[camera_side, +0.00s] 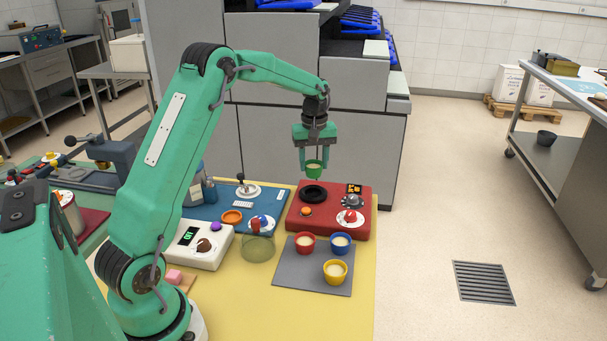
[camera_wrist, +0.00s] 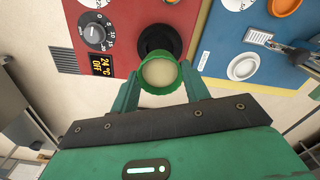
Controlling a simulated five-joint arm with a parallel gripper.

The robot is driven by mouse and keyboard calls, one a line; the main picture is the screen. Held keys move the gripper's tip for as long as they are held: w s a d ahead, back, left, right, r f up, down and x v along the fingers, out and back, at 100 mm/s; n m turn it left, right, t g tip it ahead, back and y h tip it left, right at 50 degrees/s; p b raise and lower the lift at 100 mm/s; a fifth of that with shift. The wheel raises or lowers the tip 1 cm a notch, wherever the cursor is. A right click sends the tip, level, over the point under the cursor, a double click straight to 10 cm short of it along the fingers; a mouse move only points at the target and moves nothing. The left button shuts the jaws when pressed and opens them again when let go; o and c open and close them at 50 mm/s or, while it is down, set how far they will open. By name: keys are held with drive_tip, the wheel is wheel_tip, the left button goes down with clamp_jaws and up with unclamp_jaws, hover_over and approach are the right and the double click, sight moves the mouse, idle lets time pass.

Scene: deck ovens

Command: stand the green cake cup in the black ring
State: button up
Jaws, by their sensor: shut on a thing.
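My gripper (camera_side: 314,160) is shut on the green cake cup (camera_side: 313,168), which is upright with pale filling inside. It holds the cup in the air above the red box. The black ring (camera_side: 313,194) lies on the left part of the red box's top, below the cup and apart from it. In the wrist view the green cup (camera_wrist: 159,74) sits between the fingers of my gripper (camera_wrist: 162,88). The black ring (camera_wrist: 160,40) shows behind the cup there, partly hidden by it.
The red box (camera_side: 330,224) also bears a display, a dial and a red knob (camera_side: 350,216). Red (camera_side: 305,243), blue (camera_side: 340,243) and yellow (camera_side: 335,271) cups stand on a grey mat (camera_side: 295,277) in front. A blue panel (camera_side: 213,208) and white scale (camera_side: 199,247) lie left.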

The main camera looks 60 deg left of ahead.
sight(314, 177)
drive_tip(key=shift+f, duration=2.75)
drive_tip(key=shift+f, duration=0.6)
drive_tip(key=o, duration=0.7)
drive_tip(key=shift+r, duration=0.1)
drive_tip(key=shift+r, duration=5.4)
drive_tip(key=shift+d, duration=0.1)
